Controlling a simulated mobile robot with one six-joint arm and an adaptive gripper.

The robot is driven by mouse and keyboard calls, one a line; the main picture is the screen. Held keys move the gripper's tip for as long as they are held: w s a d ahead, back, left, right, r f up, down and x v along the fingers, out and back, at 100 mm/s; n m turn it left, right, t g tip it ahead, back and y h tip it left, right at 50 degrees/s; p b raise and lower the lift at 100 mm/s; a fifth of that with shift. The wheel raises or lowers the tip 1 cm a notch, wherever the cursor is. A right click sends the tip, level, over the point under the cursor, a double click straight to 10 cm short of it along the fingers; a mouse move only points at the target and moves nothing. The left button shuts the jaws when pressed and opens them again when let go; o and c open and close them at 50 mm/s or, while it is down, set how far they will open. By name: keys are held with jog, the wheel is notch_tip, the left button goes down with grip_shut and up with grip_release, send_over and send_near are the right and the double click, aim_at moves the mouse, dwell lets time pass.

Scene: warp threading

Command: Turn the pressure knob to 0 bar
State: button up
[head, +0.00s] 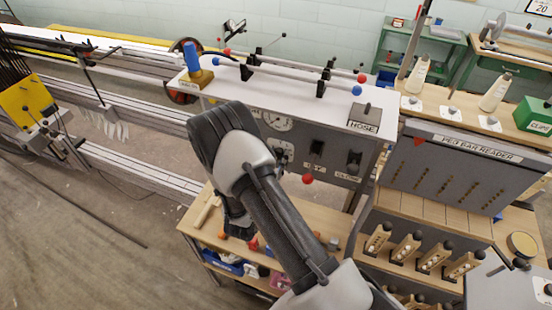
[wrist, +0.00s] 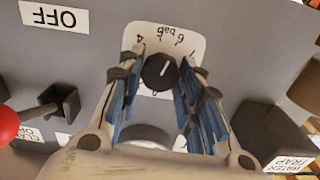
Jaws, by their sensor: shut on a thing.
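The pressure knob (wrist: 158,74) is black and round with a white pointer line. It sits on a white dial plate marked in bar, with a 4 and a 6 readable upside down along the top edge in the wrist view. The pointer points up and slightly right there; its exact reading cannot be told. My gripper (wrist: 161,60) has one finger on each side of the knob, shut on it. In the head view my arm covers the gripper and I cannot make out the knob.
A water trap block (wrist: 275,135) is at right.

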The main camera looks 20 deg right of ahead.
jog(key=n, duration=0.4)
jog(key=shift+n, duration=0.3)
jog(key=n, duration=0.4)
jog(key=shift+n, duration=0.3)
jog(key=n, duration=0.9)
jog(key=shift+f+p, duration=0.1)
jog(key=shift+p, duration=0.25)
jog(key=n, duration=0.4)
jog(key=shift+n+p, duration=0.3)
jog(key=shift+p, duration=0.05)
jog(key=n, duration=0.4)
jog(key=shift+n+p, duration=0.3)
jog(key=shift+p, duration=0.1)
jog(key=n, duration=0.4)
jog(key=shift+p, duration=0.35)
jog(key=shift+f+n+p, duration=0.1)
jog(key=shift+n+p, duration=0.2)
jog(key=shift+n, duration=1.8)
